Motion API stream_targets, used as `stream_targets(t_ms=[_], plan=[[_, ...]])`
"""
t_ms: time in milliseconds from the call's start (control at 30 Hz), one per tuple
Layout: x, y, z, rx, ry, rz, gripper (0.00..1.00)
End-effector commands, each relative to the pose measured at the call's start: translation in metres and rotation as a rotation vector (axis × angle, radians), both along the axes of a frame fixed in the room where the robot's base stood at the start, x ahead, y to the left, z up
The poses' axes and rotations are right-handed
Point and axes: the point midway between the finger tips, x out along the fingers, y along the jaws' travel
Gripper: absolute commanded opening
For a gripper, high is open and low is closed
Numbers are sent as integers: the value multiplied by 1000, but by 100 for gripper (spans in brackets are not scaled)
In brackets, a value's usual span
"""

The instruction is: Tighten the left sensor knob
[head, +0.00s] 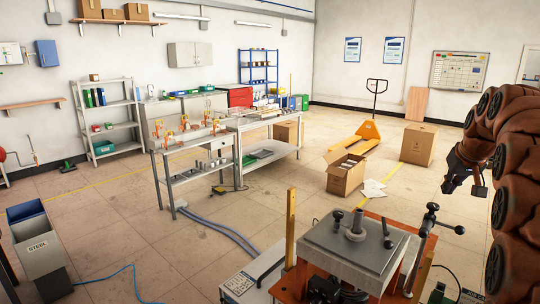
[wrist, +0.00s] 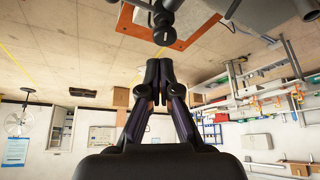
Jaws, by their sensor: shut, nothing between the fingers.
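The induction heater (head: 345,245) stands at the bottom centre of the head view, with a grey top plate and a central post. A small black knob (head: 338,215) sits on the plate's left and another (head: 388,241) on its right. I cannot tell for certain which is the left sensor knob. My gripper (wrist: 158,66) is shut and empty in the wrist view. A dark round-ended knob (wrist: 164,35) shows just beyond its fingertips, apart from them. In the head view my gripper hangs to the right of the heater, above its plate.
A handle with black ball ends (head: 432,207) rises at the heater's right side. A yellow post (head: 290,228) stands at its left. An open cardboard box (head: 345,178) and a yellow pallet truck (head: 357,136) are on the floor behind. A workbench (head: 262,125) stands further left.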

Motion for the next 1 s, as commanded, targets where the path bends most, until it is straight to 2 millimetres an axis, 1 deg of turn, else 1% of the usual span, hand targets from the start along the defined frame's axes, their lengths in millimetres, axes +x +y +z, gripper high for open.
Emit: stream_targets(t_ms=[167, 367, 600, 700, 833, 1000], plan=[[0, -1, -5, 1, 0, -2, 0], [0, -1, -19, 0, -3, -3, 0], [0, 0, -50, 2, 2, 0, 0], [0, -1, -60, 0, -1, -1, 0], [0, -1, -68, 0, -3, -2, 0], [0, -1, -70, 0, -3, -1, 0]])
